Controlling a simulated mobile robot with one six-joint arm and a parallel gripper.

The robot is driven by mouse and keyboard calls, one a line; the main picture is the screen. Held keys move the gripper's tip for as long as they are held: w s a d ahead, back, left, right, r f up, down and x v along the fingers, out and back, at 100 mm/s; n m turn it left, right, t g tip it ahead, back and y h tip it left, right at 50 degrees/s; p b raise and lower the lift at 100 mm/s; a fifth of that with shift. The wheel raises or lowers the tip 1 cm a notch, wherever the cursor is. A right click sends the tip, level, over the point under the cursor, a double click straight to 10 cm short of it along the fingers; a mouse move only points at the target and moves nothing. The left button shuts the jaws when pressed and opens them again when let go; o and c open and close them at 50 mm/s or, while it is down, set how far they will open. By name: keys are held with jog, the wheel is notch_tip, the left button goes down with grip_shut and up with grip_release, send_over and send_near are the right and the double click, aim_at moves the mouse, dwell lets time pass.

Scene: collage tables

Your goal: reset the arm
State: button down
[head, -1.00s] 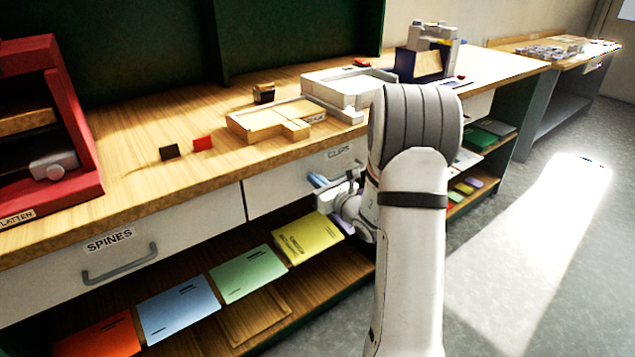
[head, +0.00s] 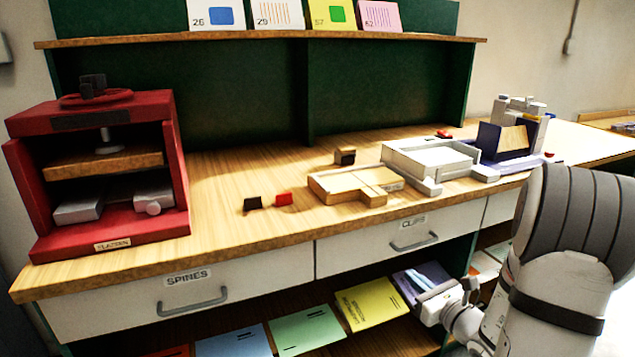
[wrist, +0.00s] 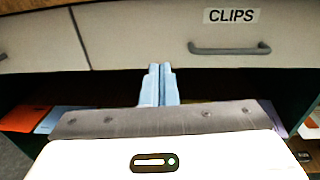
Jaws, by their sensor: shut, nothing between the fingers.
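My gripper (wrist: 159,72) shows in the wrist view as two pale blue fingers pressed together, shut with nothing between them. They point toward the front of the closed CLIPS drawer (wrist: 140,32). In the head view my arm stands at the lower right, and its wrist end is low in front of the bench, below the CLIPS drawer (head: 365,256) and before the open lower shelf. The fingertips are hard to make out there against the booklets.
The SPINES drawer (head: 120,306) is closed. The red press (head: 105,236), a wooden jig (head: 335,186) and a white tray (head: 436,171) stand on the bench top. A yellow booklet (head: 368,304) and other coloured booklets lie on the lower shelf. The bench edge overhangs near my wrist.

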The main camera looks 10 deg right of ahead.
jog(key=s+a+r+n+g+y+p, duration=0.25)
jog(key=a+r+n+g, duration=0.2)
jog(key=a, duration=0.25)
jog(key=s+a+r+n+g+y+p, duration=0.25)
jog(key=a+r+n+y, duration=0.2)
jog(key=a, duration=0.25)
jog(key=s+a+r+n+g+h+p, duration=0.1)
jog(key=s+a+r+n+g+p, duration=0.15)
jog(key=s+n+g, duration=0.2)
jog(key=s+a+r+n+g+h+p, duration=0.1)
jog(key=s+a+n+g+h+p, duration=0.15)
jog(key=s+a+n, duration=0.2)
jog(key=s+d+r+n+h+p, duration=0.7)
jog(key=s+r+n+h+p, duration=0.1)
jog(key=n, duration=0.5)
notch_tip(320, 180, up, 2)
jog(key=shift+d+r+n+h, duration=0.2)
jog(key=shift+n+h, duration=0.1)
jog(key=shift+h, duration=0.45)
